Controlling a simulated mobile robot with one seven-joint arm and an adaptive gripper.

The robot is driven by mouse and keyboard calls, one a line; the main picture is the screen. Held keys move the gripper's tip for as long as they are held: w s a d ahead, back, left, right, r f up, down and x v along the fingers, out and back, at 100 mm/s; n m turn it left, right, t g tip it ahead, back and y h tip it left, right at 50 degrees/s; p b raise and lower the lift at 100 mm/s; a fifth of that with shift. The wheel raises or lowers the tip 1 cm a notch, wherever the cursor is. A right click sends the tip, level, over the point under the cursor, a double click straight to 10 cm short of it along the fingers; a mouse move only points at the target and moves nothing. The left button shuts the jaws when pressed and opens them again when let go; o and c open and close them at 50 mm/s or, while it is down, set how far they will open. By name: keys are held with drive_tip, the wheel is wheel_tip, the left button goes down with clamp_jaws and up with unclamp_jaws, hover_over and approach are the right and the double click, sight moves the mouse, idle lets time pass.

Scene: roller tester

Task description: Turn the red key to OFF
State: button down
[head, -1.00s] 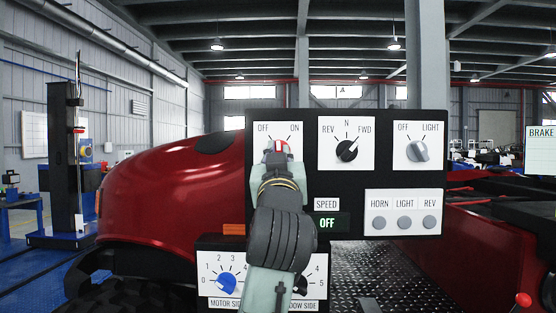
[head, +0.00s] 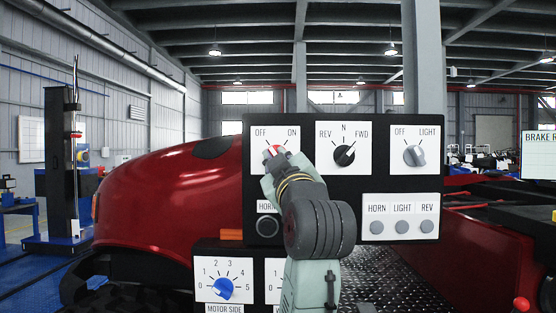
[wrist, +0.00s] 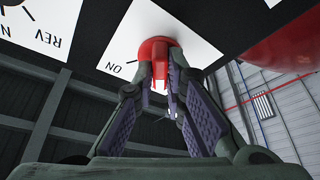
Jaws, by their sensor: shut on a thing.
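The red key (head: 279,149) sits in the white OFF/ON plate (head: 290,130) at the top left of the black control panel. My gripper (head: 274,156) is at the key, reaching it from below, and covers much of it in the head view. In the wrist view the red key (wrist: 158,62) stands out from its plate, and the fingers of my gripper (wrist: 160,84) close on it from both sides. The ON mark shows beside the key there; the OFF mark is out of that view. The key's exact angle is hard to tell.
The REV/N/FWD knob (head: 344,155) and the OFF/LIGHT knob (head: 414,155) are to the right. Several grey buttons lie below them, with a horn button (head: 268,227) left of my arm. A blue dial (head: 224,289) is lower down. A red hood (head: 170,190) is at left.

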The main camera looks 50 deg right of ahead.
idle(0.3)
drive_tip(key=c, duration=1.6)
unclamp_jaws()
drive_tip(key=shift+c, duration=0.2)
drive_tip(key=v, duration=1.2)
